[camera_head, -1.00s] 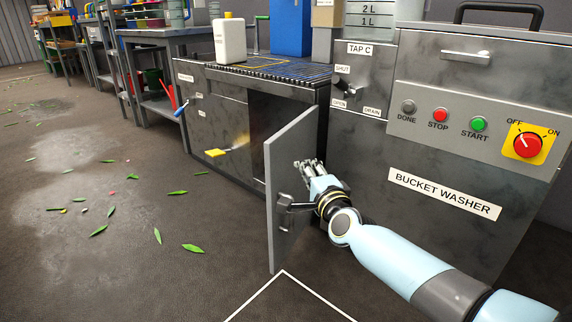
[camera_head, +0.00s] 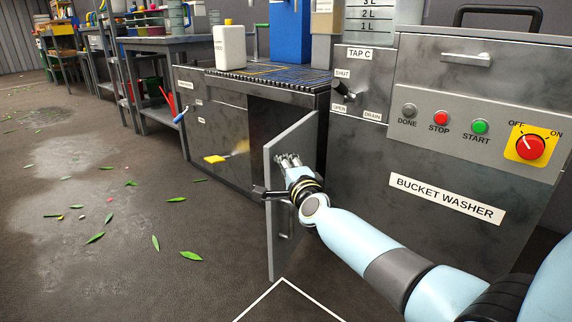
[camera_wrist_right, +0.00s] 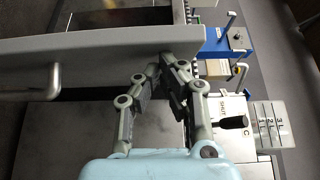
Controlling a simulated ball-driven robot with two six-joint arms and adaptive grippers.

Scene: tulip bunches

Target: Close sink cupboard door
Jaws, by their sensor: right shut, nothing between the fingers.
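The sink cupboard door (camera_head: 280,245) is a grey panel standing wide open, swung out from the cupboard under the sink. Its bar handle (camera_head: 283,222) is on the face towards my right gripper. My right gripper (camera_head: 288,160) is shut and empty at that face, above the handle. In the right wrist view the door (camera_wrist_right: 90,47) runs across the top, with its handle (camera_wrist_right: 45,85) at left. The right fingertips (camera_wrist_right: 165,62) are at the door's face; whether they touch is unclear. My left gripper is not seen.
The dark cupboard opening (camera_head: 268,122) is left of the door. The bucket washer (camera_head: 440,240) stands close on the right, with the tap panel (camera_head: 355,105) beside it. A white bottle (camera_head: 229,47) stands on the sink grating. The floor to the left is open, with scattered leaves.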

